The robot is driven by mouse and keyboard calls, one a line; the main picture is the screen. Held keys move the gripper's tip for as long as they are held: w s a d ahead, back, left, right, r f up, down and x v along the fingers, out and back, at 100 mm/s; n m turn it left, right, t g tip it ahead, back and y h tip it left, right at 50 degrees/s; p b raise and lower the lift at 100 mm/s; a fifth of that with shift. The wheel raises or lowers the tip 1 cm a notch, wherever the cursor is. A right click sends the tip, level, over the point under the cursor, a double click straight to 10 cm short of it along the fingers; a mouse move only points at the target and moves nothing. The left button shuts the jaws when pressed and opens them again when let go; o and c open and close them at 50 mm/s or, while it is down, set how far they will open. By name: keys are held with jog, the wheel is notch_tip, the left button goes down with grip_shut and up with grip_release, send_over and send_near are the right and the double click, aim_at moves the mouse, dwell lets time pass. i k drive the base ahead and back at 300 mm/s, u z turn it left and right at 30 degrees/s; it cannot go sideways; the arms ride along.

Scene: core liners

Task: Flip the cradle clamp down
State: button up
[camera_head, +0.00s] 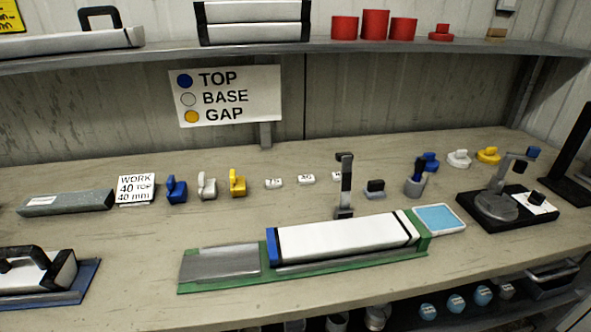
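A green cradle (230,283) lies on the bench at the centre front. A long white core liner (345,238) with a blue end on the left and black bands rests in it. A grey clamp arm (346,180) with a dark tip stands upright just behind the liner, apparently the cradle clamp in its raised position. Its foot is by the cradle's back edge, and its hinge is too small to make out. My gripper is not in view.
Blue, white and yellow pieces (237,184) stand behind the cradle. A black-based device (492,210) with a jointed arm and a blue-topped pad (438,219) are to the right. A black-handled tool (38,272) is at front left. A shelf (300,46) runs above.

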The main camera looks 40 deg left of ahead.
aim_at(346, 159)
jog(key=u, duration=0.55)
jog(key=i, duration=0.75)
jog(key=u, duration=1)
jog(key=i, duration=0.25)
jog(key=u, duration=0.2)
